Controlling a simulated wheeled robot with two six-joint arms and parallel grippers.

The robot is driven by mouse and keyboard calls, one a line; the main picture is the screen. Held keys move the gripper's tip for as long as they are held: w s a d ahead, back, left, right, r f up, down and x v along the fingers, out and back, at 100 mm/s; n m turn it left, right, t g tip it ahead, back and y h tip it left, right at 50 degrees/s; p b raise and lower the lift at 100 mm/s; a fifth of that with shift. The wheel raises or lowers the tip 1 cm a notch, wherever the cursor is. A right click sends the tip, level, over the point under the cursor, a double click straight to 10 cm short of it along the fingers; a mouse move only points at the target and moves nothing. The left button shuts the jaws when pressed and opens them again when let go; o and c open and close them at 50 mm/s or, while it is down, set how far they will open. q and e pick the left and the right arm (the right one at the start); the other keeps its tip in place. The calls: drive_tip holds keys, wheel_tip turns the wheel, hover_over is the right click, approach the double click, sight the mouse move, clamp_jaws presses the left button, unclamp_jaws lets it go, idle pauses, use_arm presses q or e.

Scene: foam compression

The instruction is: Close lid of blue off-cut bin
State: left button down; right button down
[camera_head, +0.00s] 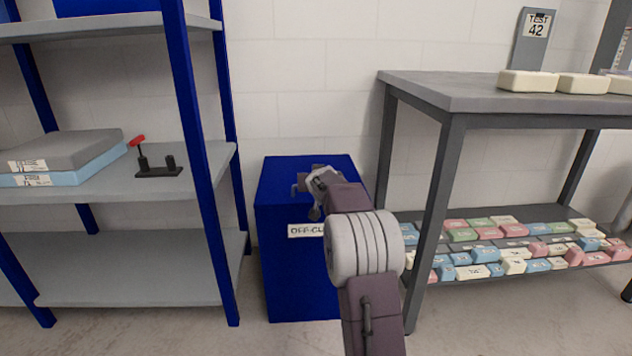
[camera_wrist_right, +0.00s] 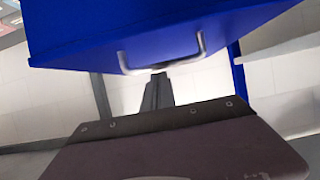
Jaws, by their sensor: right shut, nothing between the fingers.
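The blue off-cut bin (camera_head: 285,275) stands on the floor against the wall, with a white label (camera_head: 303,231) partly covered by my arm. Its blue lid (camera_head: 285,170) looks flat across the top in the head view, with no open gap visible. A metal handle (camera_head: 298,185) shows near my gripper; a pale handle (camera_wrist_right: 190,55) also shows on a blue panel (camera_wrist_right: 90,40) in the right wrist view. My right gripper (camera_head: 317,184) is shut and empty, over the lid by the handle. Whether it touches is unclear. My left gripper is out of view.
A blue-framed shelf rack (camera_head: 190,150) stands close on the left, holding foam sheets (camera_head: 60,155) and a small black fixture (camera_head: 158,165). A grey table (camera_head: 450,90) stands close on the right, with several foam blocks on its lower shelf (camera_head: 480,274).

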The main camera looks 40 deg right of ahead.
drive_tip(key=shift+s+a+f+g, duration=0.1)
drive_tip(key=shift+f+g, duration=0.1)
drive_tip(key=shift+f, duration=0.45)
drive_tip(key=shift+s+a+f+g, duration=0.1)
drive_tip(key=shift+f+g, duration=0.1)
drive_tip(key=shift+f, duration=0.4)
drive_tip(key=shift+t, duration=0.4)
drive_tip(key=r, duration=0.1)
drive_tip(key=r+p, duration=0.1)
drive_tip(key=r, duration=0.1)
drive_tip(key=s+r+p, duration=0.1)
drive_tip(key=r, duration=0.1)
drive_tip(key=shift+a, duration=0.25)
drive_tip(key=s+a+b, duration=0.3)
drive_tip(key=s+a, duration=0.1)
drive_tip(key=s, duration=0.2)
drive_tip(key=shift+s, duration=0.2)
